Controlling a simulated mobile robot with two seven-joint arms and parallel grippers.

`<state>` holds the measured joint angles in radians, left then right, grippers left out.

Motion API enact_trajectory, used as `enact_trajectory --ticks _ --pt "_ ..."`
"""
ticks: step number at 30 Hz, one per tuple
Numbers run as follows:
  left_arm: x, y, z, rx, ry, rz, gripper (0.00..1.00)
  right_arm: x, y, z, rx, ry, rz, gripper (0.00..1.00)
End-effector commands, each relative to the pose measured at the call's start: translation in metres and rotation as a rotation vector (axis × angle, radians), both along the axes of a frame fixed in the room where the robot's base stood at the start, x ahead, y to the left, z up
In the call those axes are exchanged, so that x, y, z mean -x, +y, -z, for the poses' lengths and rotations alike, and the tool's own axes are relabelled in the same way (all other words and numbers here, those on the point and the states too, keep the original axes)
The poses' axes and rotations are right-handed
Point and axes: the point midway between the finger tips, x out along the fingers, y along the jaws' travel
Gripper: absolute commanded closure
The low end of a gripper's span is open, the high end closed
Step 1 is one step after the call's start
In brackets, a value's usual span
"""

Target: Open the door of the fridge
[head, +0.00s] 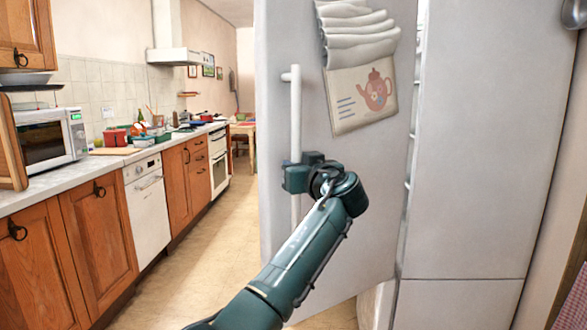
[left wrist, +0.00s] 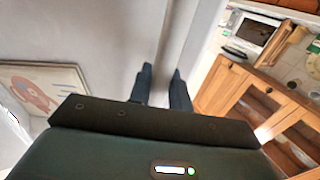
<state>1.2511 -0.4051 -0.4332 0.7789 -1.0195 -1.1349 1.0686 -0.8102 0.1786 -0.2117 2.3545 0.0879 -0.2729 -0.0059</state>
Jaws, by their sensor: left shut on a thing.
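The fridge door (head: 340,190) is a tall light-grey panel with a vertical bar handle (head: 295,110) near its left edge. It stands ajar, at an angle to the grey fridge body (head: 475,150). A narrow strip with pale shelf-like edges shows between them. My left gripper (head: 296,178) is shut on the handle at its lower part, in front of the door. In the left wrist view the two dark fingers (left wrist: 161,88) lie on both sides of the handle bar (left wrist: 173,40). My right gripper is not in view.
A teapot-print towel (head: 360,95) hangs on the door. Wooden cabinets (head: 100,220), a white dishwasher (head: 148,205) and a counter with a microwave (head: 50,140) line the left wall. The tiled floor (head: 215,260) between the cabinets and the door is clear.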

Motion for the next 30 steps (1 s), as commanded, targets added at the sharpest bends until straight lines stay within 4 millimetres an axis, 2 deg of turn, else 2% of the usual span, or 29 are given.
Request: enact_trajectory --ticks 9,10,17,26,30 --pt "0.000 -0.002 -0.001 0.003 0.000 0.003 1.00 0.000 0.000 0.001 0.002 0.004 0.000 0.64" --pt "0.000 -0.002 -0.001 0.003 0.000 0.003 0.80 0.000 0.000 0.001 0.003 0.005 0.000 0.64" --pt "0.000 -0.001 -0.001 0.002 0.000 0.002 0.61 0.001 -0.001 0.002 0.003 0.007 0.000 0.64" --pt "0.002 -0.002 0.000 0.001 0.000 0.001 0.61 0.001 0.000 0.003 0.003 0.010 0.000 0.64" --pt "0.013 -0.007 0.001 0.002 -0.002 0.002 0.61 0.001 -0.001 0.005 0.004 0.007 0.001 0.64"
